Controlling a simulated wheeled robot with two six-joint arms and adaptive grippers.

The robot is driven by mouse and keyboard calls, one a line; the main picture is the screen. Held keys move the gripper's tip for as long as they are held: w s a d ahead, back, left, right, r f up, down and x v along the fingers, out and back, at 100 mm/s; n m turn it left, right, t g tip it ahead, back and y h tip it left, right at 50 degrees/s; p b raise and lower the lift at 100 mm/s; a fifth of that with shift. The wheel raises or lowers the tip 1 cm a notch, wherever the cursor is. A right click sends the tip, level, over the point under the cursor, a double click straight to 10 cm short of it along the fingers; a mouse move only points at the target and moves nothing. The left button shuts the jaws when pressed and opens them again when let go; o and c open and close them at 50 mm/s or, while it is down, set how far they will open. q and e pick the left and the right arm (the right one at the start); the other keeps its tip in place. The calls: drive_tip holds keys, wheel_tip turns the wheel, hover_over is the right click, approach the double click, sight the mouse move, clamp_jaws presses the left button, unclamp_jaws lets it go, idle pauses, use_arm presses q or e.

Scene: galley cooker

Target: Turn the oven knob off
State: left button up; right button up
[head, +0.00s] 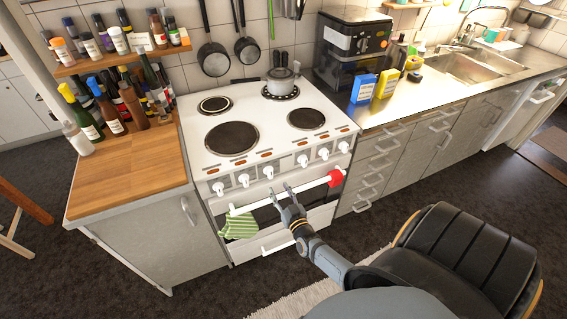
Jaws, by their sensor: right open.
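The white cooker (262,150) stands left of centre. Its front panel carries a row of white knobs, from a left-end knob (218,188) to a right-end knob (343,147); I cannot tell which is the oven knob or how each is set. My right gripper (280,189) is open and empty, with its fingers pointing up at the cooker front. It overlaps the oven's white handle bar (250,207) in the picture, just below the middle knobs; I cannot tell whether it touches. My left gripper is not in view.
A green striped cloth (238,225) hangs on the bar's left part, and a red item (335,178) is at its right end. A pot (280,79) stands on the back right hotplate. A black chair (450,250) is at the right. Wooden worktop (130,175) adjoins the cooker.

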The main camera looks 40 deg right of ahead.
drive_tip(key=shift+v, duration=1.9)
drive_tip(key=shift+f, duration=0.1)
drive_tip(key=s+a+f+n+g+y, duration=0.1)
drive_tip(key=s+f+g, duration=0.2)
drive_tip(key=s+f, duration=0.35)
drive_tip(key=s+a+f+g+y, duration=0.1)
drive_tip(key=s+a+f+g, duration=0.15)
drive_tip(key=f, duration=0.75)
drive_tip(key=s+f+n+g+y, duration=0.1)
drive_tip(key=s+f+g, duration=0.2)
drive_tip(key=s+f, duration=0.35)
drive_tip(key=s+a+f+g, duration=0.1)
drive_tip(key=s+f+g, duration=0.1)
drive_tip(key=s+f, duration=0.2)
drive_tip(key=s+f+g, duration=0.3)
drive_tip(key=s+f, duration=0.1)
drive_tip(key=s, duration=0.6)
drive_tip(key=s+a+f+n+g, duration=0.1)
drive_tip(key=s+f+g, duration=0.2)
drive_tip(key=s, duration=0.5)
drive_tip(key=shift+a+f, duration=0.4)
drive_tip(key=shift+f, duration=0.1)
